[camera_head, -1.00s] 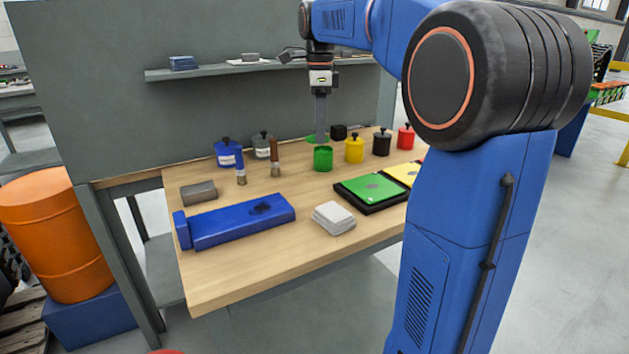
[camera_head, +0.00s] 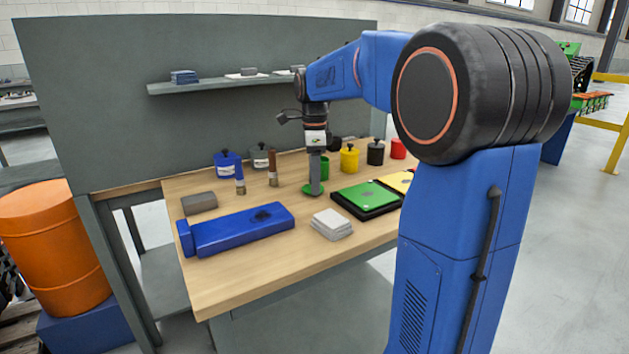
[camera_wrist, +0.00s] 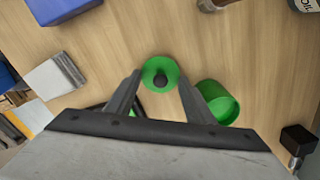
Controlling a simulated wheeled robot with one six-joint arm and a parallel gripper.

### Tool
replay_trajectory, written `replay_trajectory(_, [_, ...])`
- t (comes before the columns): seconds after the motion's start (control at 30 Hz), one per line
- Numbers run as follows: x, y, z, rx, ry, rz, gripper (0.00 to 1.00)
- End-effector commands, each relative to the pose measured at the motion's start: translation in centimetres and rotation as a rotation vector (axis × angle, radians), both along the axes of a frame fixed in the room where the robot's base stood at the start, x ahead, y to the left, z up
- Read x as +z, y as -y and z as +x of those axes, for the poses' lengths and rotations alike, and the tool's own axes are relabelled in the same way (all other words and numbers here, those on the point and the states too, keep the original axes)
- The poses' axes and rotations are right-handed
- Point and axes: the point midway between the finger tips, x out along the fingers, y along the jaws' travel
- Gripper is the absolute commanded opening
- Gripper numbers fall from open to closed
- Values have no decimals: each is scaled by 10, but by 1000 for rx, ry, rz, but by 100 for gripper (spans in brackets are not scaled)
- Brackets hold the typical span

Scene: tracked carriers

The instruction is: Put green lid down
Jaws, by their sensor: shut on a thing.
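My gripper (camera_head: 315,188) points straight down over the wooden table and is shut on the green lid (camera_head: 307,191). In the wrist view the green lid (camera_wrist: 157,74) is a round disc with a dark knob, between the fingertips of my gripper (camera_wrist: 160,84). The lid is at or just above the table top; I cannot tell if it touches. The open green jar (camera_head: 325,168) stands behind the gripper, partly hidden by it. In the wrist view the green jar (camera_wrist: 217,103) is right of the lid, uncovered and apart from it.
Yellow (camera_head: 349,158), black (camera_head: 375,152) and red (camera_head: 398,149) jars stand to the right. A green pad (camera_head: 367,195) on a black tray lies right of the lid. A white stack (camera_head: 331,223) and a blue box (camera_head: 238,229) are nearer the front. Bare wood surrounds the lid.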

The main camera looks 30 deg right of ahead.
Motion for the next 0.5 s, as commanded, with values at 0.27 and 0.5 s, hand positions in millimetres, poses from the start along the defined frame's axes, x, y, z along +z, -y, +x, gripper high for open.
replay_trajectory(0.27, [-5,0,0,0,0,0,27])
replay_trajectory(0.5, [-8,0,0,0,1,0,67])
